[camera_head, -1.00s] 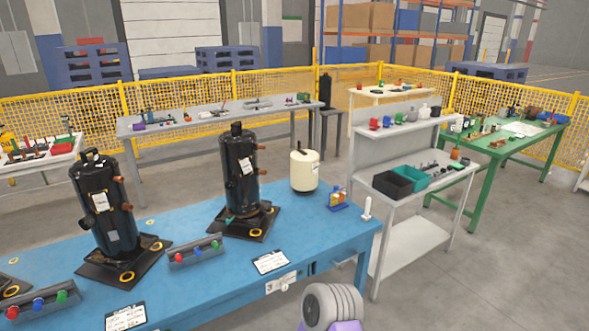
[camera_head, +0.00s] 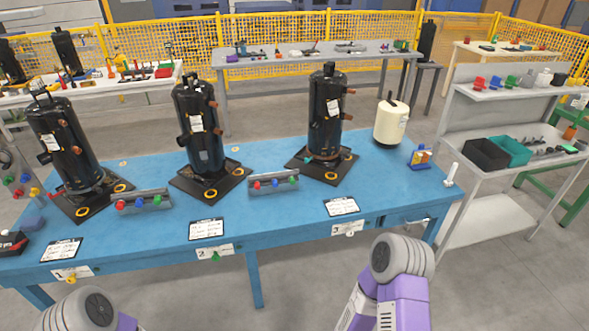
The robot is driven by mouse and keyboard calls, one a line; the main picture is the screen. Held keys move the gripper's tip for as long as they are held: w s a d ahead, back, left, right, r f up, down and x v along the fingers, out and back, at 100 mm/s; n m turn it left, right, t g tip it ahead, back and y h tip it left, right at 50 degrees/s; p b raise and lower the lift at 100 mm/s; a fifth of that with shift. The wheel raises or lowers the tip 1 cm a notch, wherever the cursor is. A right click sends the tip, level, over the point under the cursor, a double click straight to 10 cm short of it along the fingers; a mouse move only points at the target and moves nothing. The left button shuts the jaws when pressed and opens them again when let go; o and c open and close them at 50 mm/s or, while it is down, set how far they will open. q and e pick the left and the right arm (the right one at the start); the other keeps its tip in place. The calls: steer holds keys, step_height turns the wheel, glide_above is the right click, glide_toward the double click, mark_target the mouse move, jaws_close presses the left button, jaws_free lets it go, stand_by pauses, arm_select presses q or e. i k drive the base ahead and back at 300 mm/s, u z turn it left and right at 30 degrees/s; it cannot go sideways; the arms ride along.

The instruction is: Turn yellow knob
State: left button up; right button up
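A small yellow knob (camera_head: 71,280) sits on the front edge of the blue table (camera_head: 285,222), at the lower left, below a white label marked 1. A green knob (camera_head: 215,256) is on the same front edge below label 2, and a third label (camera_head: 349,228) is further right. Only rounded grey and purple links of my two arms show along the bottom of the view. Neither gripper is in view, so their fingers and contents are hidden.
Several black compressors (camera_head: 198,130) stand on dark base plates on the table. Between them are racks with coloured buttons (camera_head: 143,202). A cream tank (camera_head: 391,122) is at the table's right end. A grey shelf cart (camera_head: 490,215) stands to the right. Floor in front is clear.

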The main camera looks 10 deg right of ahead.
mark_target(71, 280)
steer(key=u, duration=1.95)
steer(key=k, duration=0.65)
steer(key=u, duration=0.9)
steer(key=i, duration=3.3)
steer(key=z, duration=1.35)
steer(key=i, duration=1.1)
steer(key=z, duration=1.5)
steer(key=i, duration=0.35)
steer(key=z, duration=0.15)
